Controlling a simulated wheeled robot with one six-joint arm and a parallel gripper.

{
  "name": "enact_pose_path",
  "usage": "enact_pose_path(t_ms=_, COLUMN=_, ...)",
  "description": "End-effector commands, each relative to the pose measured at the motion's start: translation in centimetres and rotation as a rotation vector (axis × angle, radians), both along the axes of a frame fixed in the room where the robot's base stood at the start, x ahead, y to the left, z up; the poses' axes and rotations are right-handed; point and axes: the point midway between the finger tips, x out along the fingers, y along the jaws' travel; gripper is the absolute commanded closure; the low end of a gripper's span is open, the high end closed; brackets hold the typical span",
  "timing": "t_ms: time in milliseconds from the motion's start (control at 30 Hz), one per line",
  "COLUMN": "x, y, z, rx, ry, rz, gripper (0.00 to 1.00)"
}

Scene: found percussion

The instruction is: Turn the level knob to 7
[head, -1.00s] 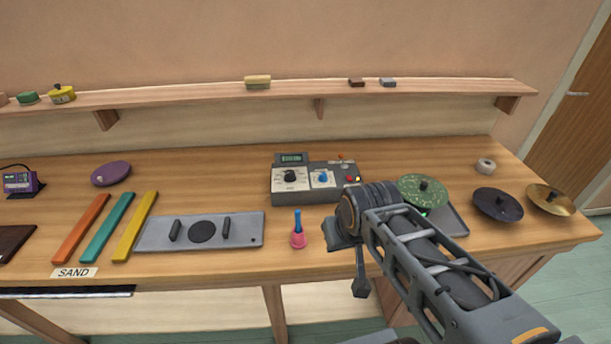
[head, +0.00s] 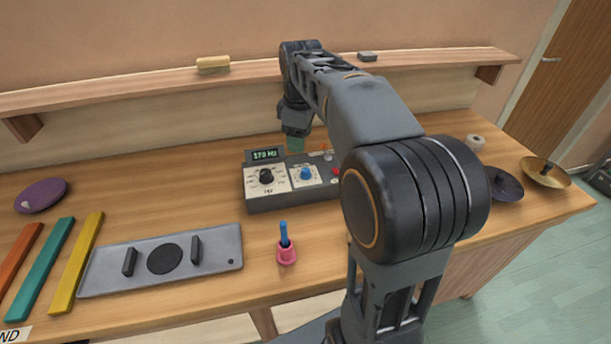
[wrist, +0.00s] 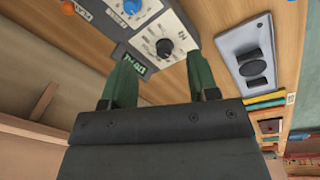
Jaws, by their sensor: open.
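A grey control box (head: 290,200) stands on the bench with a lit display (head: 265,155). It has a black pointer knob (head: 266,177) on a white scale and a blue knob (head: 305,173) on a second white panel. I cannot read which is the level knob or its setting. The wrist view shows the black knob (wrist: 163,47) and the blue knob (wrist: 132,6). My gripper (head: 297,145) is above the box's back edge, behind the blue knob. Its green fingers are apart and empty in the wrist view (wrist: 160,75), and both knobs lie beyond the tips.
A pink cup with a blue handle (head: 286,252) stands in front of the box. A grey plate with two handles (head: 215,238) and coloured bars (head: 75,265) lie left. Cymbals (head: 545,172) lie right. A wall shelf (head: 130,90) runs behind. My arm covers the right middle.

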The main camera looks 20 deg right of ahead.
Motion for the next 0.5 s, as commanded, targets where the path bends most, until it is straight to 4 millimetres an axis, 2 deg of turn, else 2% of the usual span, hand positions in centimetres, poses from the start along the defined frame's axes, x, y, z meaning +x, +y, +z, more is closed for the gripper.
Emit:
enact_pose_path(t_ms=33, x=1.4, y=-0.9, z=-1.0, rx=-0.004, ry=0.025, rz=0.063, gripper=0.46)
enact_pose_path(t_ms=100, x=2.9, y=-1.9, z=-1.5, rx=-0.006, ry=0.053, rz=0.154, gripper=0.46)
enact_pose_path(t_ms=200, x=4.4, y=-3.0, z=-2.0, rx=-0.006, ry=0.083, rz=0.256, gripper=0.46)
enact_pose_path(t_ms=367, x=5.5, y=-4.1, z=-2.8, rx=-0.002, ry=0.108, rz=0.347, gripper=0.46)
enact_pose_path(t_ms=500, x=5.7, y=-4.3, z=-4.3, rx=-0.001, ry=0.114, rz=0.369, gripper=0.46)
